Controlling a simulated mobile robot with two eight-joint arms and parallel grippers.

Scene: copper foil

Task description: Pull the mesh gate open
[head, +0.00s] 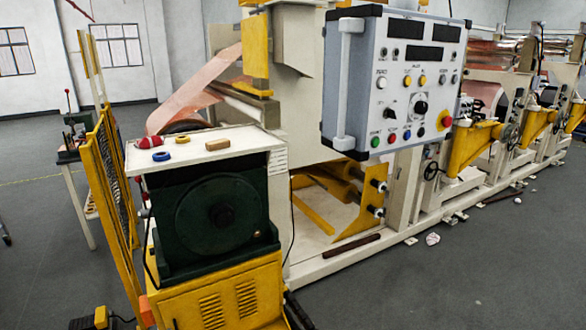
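The mesh gate (103,205) is at the left of the head view, a tall yellow frame with dark mesh. I see it at a steep angle, almost edge-on. It stands just left of the dark green machine. I cannot tell whether it is latched or ajar, and no handle can be made out clearly. Neither of my grippers is in view.
A dark green machine (215,215) on a yellow cabinet (228,295) stands close to the gate's right. A grey control panel (395,80) hangs above the long foil line. A pedal-like object (98,318) lies at bottom left. Grey floor is open at lower right.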

